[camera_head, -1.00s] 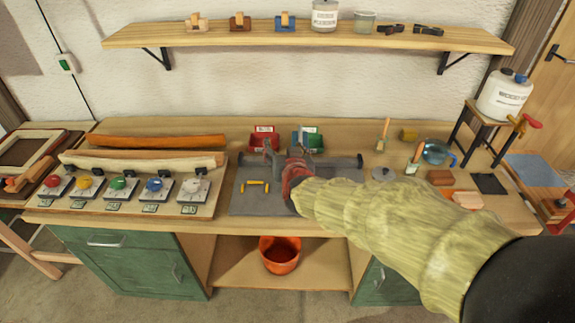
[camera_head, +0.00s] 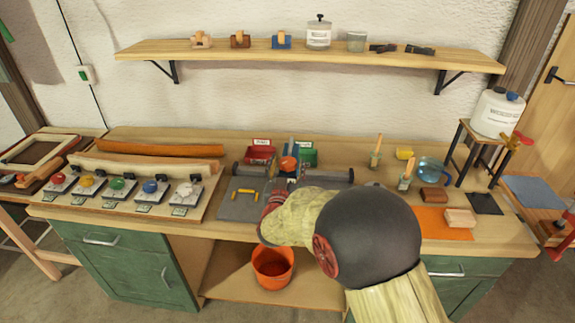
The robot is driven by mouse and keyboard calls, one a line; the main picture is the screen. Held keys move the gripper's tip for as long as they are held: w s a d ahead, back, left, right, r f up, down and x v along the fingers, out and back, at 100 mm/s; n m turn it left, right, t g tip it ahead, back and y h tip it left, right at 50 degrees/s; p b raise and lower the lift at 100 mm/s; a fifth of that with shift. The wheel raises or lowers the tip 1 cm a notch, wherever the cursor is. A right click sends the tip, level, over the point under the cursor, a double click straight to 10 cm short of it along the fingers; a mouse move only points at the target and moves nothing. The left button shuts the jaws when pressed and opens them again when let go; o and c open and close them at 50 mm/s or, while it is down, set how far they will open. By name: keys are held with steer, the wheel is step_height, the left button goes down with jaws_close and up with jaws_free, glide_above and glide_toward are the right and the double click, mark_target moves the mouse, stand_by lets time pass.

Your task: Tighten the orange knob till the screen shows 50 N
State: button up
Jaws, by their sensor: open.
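An orange knob (camera_head: 289,163) sits on a blue upright part (camera_head: 292,146) at the middle of the bench, beside a dark horizontal bar (camera_head: 335,176). My gripper (camera_head: 274,188) is open just in front of and below the knob, over the grey mat; my sleeve-covered arm hides much of it. I cannot tell whether the fingers touch anything. Small screens (camera_head: 143,209) stand before a row of red, yellow, green, blue and white knobs (camera_head: 115,184) on a board at left. Their digits are too small to read.
Yellow pieces (camera_head: 247,191) lie on the grey mat (camera_head: 238,208). Brushes, a blue jug (camera_head: 430,171) and blocks fill the right. An orange bucket (camera_head: 272,267) stands below.

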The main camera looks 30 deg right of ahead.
steer(key=shift+x, duration=0.9)
steer(key=shift+c, duration=1.4)
steer(key=c, duration=0.7)
steer(key=shift+c, duration=0.9)
steer(key=shift+a, duration=0.1)
steer(key=shift+r+m+g+h, duration=0.1)
steer(key=shift+m+g+h, duration=0.2)
steer(key=shift+h, duration=0.1)
steer(key=shift+m+g+h+p, duration=0.9)
steer(key=shift+g+h, duration=0.2)
